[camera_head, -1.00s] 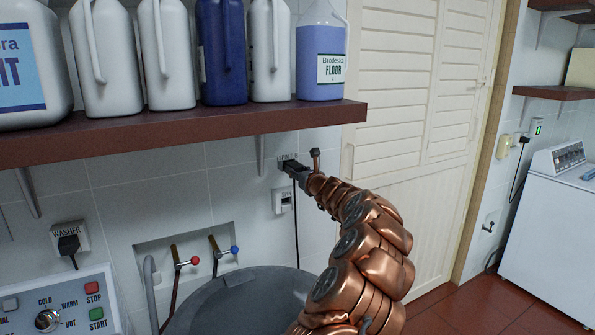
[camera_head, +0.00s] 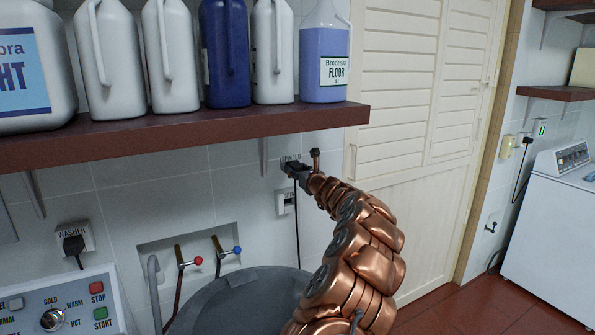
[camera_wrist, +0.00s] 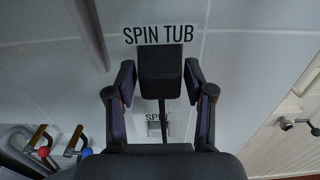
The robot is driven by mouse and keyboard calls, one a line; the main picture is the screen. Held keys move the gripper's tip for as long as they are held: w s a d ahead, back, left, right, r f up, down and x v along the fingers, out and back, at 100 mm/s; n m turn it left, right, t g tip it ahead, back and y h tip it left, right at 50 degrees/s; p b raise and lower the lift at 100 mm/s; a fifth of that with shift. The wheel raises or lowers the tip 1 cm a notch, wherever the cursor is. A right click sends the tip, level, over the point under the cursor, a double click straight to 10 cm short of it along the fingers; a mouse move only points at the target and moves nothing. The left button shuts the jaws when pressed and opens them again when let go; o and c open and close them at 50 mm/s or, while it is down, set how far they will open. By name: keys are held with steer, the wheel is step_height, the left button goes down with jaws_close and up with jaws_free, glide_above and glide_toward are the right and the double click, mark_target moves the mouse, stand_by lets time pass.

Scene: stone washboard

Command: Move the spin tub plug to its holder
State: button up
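The spin tub plug is a dark block with a black cord in the wrist view (camera_wrist: 160,70), just under the "SPIN TUB" label at the wall outlet. My gripper (camera_wrist: 160,82) has one finger on each side of the plug, very close to it; whether they press on it is unclear. In the head view my gripper (camera_head: 300,172) is at the outlet below the shelf and hides most of the plug. A small white plate (camera_head: 287,203), likely the holder, is on the wall below; in the wrist view its label starts with "SPI" and the cord crosses it.
A brown shelf (camera_head: 190,131) with several bottles hangs above my gripper. Red and blue taps (camera_head: 238,250) and a grey tub (camera_head: 245,300) are below. A washer panel (camera_head: 60,310) is at lower left. A louvred door (camera_head: 405,130) stands at the right.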

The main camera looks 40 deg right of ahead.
steer(key=shift+o, duration=0.8)
steer(key=v, duration=1.2)
stand_by(0.5)
